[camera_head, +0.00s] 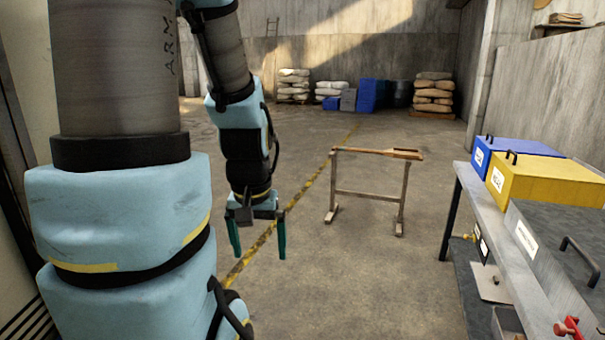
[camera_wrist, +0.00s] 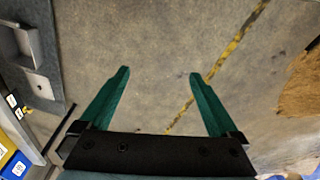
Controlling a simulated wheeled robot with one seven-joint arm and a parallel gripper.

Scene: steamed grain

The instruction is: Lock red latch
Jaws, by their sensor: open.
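A small red latch (camera_head: 568,328) shows at the lower right of the head view, on the front of the grey steel unit, partly cut off by the picture's bottom edge. Its exact position is too small to tell. My gripper (camera_head: 258,250) hangs down in the middle left of the head view, well to the left of the latch and over open floor. Its two green fingers are apart with nothing between them. In the wrist view my gripper (camera_wrist: 159,75) is open above bare concrete. The red latch is not visible there.
A metal bench (camera_head: 478,203) along the right carries a blue box (camera_head: 520,152), a yellow box (camera_head: 550,180) and a grey lidded box (camera_head: 560,240). A yellow knob (camera_head: 468,238) sits below. A wooden stand (camera_head: 370,194) is mid-floor. Floor between my gripper and the bench is mostly free.

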